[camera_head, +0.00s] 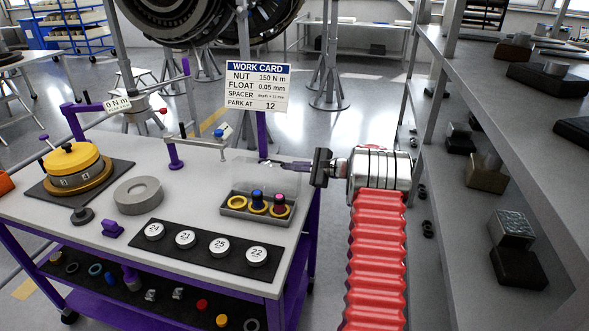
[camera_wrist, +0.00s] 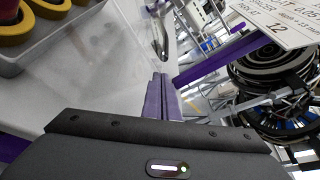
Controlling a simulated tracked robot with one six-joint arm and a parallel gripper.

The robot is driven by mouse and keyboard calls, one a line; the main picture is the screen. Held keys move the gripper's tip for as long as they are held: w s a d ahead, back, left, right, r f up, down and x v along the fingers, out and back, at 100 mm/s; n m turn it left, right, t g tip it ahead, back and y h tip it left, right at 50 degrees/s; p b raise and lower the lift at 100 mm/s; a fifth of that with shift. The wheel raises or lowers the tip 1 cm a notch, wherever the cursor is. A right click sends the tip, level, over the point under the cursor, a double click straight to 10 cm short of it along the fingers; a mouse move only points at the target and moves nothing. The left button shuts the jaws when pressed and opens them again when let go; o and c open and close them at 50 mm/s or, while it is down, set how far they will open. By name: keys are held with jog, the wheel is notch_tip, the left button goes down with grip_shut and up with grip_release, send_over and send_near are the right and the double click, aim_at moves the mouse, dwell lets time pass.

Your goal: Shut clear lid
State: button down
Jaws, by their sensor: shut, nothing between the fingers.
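The clear lid (camera_head: 262,178) is a faint see-through panel standing raised at the back of a grey tray (camera_head: 232,212) in the head view. Its edges are hard to make out. The tray holds yellow rings, with a blue-topped and a pink-topped piece in two of them. My gripper (camera_head: 284,164) reaches in from the right, level with the upper part of the lid; I cannot tell whether it touches it. Its purple fingers are together and empty in the wrist view (camera_wrist: 160,98). A pale, see-through surface, likely the lid (camera_wrist: 115,55), lies left of the fingers there.
A work card (camera_head: 258,86) stands on a post behind the tray. A jointed metal arm on a purple post (camera_head: 174,152) is left of it. A black mat (camera_head: 205,243) with several round numbered pieces lies in front. A shelf rack (camera_head: 480,110) bounds the right side.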

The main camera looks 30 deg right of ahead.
jog(key=shift+s+a+r, duration=0.4)
jog(key=shift+a+r, duration=0.05)
jog(key=shift+r, duration=0.25)
jog(key=shift+d, duration=0.1)
jog(key=shift+r, duration=0.1)
